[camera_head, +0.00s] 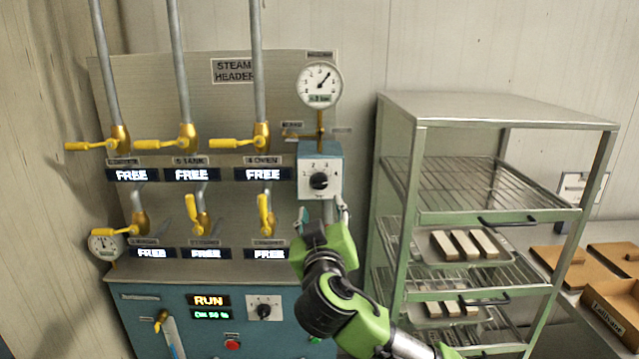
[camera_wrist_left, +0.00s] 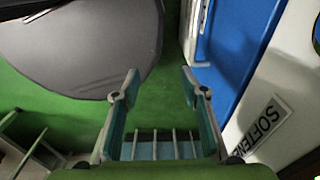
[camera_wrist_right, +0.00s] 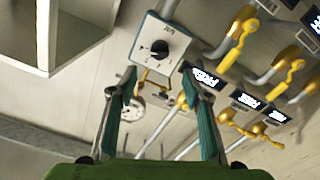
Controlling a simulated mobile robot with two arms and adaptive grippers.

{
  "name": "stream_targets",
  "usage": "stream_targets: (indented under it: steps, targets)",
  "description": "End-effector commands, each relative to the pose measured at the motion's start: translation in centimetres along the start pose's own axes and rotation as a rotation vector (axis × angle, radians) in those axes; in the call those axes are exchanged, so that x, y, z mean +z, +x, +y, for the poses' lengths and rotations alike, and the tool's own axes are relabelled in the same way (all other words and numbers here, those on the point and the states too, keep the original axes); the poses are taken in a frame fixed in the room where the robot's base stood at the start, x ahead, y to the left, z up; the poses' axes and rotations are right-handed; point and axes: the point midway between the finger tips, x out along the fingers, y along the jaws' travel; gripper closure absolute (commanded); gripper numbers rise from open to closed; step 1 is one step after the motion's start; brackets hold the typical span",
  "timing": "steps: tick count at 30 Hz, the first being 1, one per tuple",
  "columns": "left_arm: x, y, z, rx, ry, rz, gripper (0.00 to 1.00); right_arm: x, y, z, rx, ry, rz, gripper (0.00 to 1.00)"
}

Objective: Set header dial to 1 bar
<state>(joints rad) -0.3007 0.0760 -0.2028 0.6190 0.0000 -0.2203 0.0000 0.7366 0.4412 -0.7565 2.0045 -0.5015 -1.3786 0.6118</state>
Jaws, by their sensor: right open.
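The header dial (camera_head: 319,181) is a black knob on a white numbered face, on a blue-grey box below the round steam header gauge (camera_head: 319,84). It also shows in the right wrist view (camera_wrist_right: 160,47), ahead of the fingers. The knob's exact setting is too small to read. The gauge needle points to the upper right. My right gripper (camera_head: 322,212) is open and empty just below the dial box, its fingers pointing up. In the right wrist view (camera_wrist_right: 158,82) the fingers are apart, with the knob beyond their tips. My left gripper (camera_wrist_left: 161,80) is open and empty, away from the panel.
Yellow-handled valves (camera_head: 187,138) with FREE displays line the panel left of the dial. A wire-shelved rack (camera_head: 497,107) with trays of bars stands close on the right. A lower console (camera_head: 210,300) has another knob (camera_head: 264,311). Blue equipment (camera_wrist_left: 235,45) is near the left gripper.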

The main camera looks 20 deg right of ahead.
Motion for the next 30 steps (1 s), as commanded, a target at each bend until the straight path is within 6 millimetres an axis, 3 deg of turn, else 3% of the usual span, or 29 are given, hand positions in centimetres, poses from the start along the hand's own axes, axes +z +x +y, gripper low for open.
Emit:
stream_targets:
  steps: [15,21,30]
  targets:
    - [-0.2,-4.0,-0.5,-0.005,-0.001,-0.001,0.6,-0.2,9.0,0.2,0.001,-0.004,-0.002,0.55]
    - [-0.3,-4.6,-0.5,-0.005,-0.002,0.0,0.6,-0.1,10.9,0.0,-0.001,-0.002,-0.002,0.55]
    - [-0.5,-4.7,-0.5,-0.006,-0.002,0.001,0.6,0.1,11.6,-0.1,-0.002,0.0,-0.001,0.55]
